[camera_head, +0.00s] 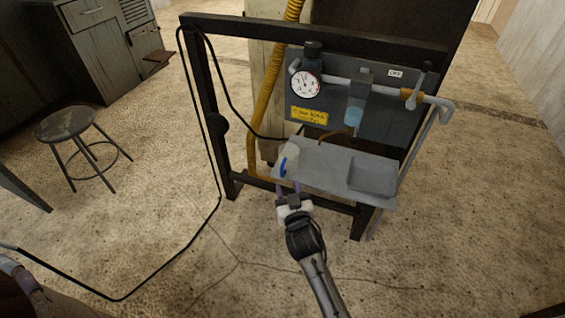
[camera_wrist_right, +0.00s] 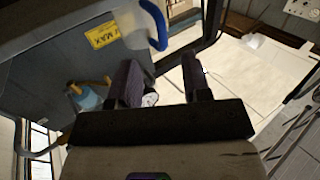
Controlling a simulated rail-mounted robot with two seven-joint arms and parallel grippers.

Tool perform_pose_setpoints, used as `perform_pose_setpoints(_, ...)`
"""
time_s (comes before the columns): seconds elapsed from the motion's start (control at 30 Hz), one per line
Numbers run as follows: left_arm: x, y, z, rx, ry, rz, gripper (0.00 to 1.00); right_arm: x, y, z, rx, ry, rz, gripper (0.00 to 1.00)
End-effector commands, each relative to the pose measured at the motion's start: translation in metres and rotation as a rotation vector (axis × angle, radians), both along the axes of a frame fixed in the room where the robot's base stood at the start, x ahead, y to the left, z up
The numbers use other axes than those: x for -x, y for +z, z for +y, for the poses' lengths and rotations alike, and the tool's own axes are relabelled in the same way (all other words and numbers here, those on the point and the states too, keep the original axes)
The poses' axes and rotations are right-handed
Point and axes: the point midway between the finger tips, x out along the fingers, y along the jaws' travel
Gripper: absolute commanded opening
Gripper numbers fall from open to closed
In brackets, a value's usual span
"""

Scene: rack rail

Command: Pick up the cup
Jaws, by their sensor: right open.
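A pale cup (camera_head: 289,158) with a blue handle stands at the left end of a grey metal shelf (camera_head: 325,177) on the rack. My right gripper (camera_head: 289,188) is just in front of the shelf edge below the cup, with its fingers apart and nothing between them. In the right wrist view, the cup (camera_wrist_right: 134,32) with its blue handle shows at the top, beyond the two dark fingers of my right gripper (camera_wrist_right: 160,78). The cup appears apart from the fingers. My left gripper is not clearly visible.
A grey tray (camera_head: 373,177) sits on the shelf's right side. Behind are a panel with a gauge (camera_head: 305,86), a pipe (camera_head: 375,88) and a yellow label (camera_head: 309,115). A black rack frame (camera_head: 205,110) surrounds them. A round stool (camera_head: 66,124) stands left on open floor.

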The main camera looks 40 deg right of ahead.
Motion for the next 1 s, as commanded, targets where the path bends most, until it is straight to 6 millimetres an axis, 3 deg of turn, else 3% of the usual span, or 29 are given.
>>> perform_pose_setpoints(0.6,0.000,-0.034,0.003,-0.010,-0.007,0.003,0.43,-0.061,-0.002,-0.029,-0.018,-0.001,-0.004,0.44)
perform_pose_setpoints(0.97,0.001,-0.035,0.002,-0.007,-0.005,0.003,0.43,-0.066,-0.001,-0.032,-0.018,-0.001,-0.003,0.44)
perform_pose_setpoints(1.0,0.001,-0.035,0.002,-0.006,-0.004,0.003,0.43,-0.066,-0.001,-0.032,-0.018,-0.001,-0.003,0.40)
